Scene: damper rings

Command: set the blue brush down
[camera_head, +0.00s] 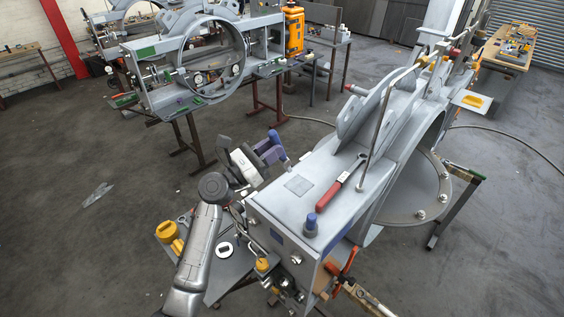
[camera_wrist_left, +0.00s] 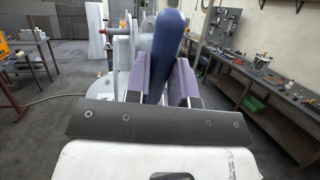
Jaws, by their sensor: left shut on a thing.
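My left gripper (camera_head: 271,149) is beside the upper left edge of the grey housing (camera_head: 330,165), in the head view. Its purple finger pads (camera_wrist_left: 183,82) are shut on the blue brush (camera_wrist_left: 168,42), whose rounded dark blue handle stands up between them in the left wrist view. In the head view the brush is small and partly hidden by the fingers; I cannot tell whether it touches anything. The brush's bristles are hidden.
A red-handled wrench (camera_head: 339,186) and a blue-topped knob (camera_head: 311,226) are on the housing top. A low side tray (camera_head: 228,274) holds yellow parts (camera_head: 169,234). A second ring frame (camera_head: 186,96) stands behind at left. A workbench (camera_wrist_left: 262,90) runs along the right in the wrist view.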

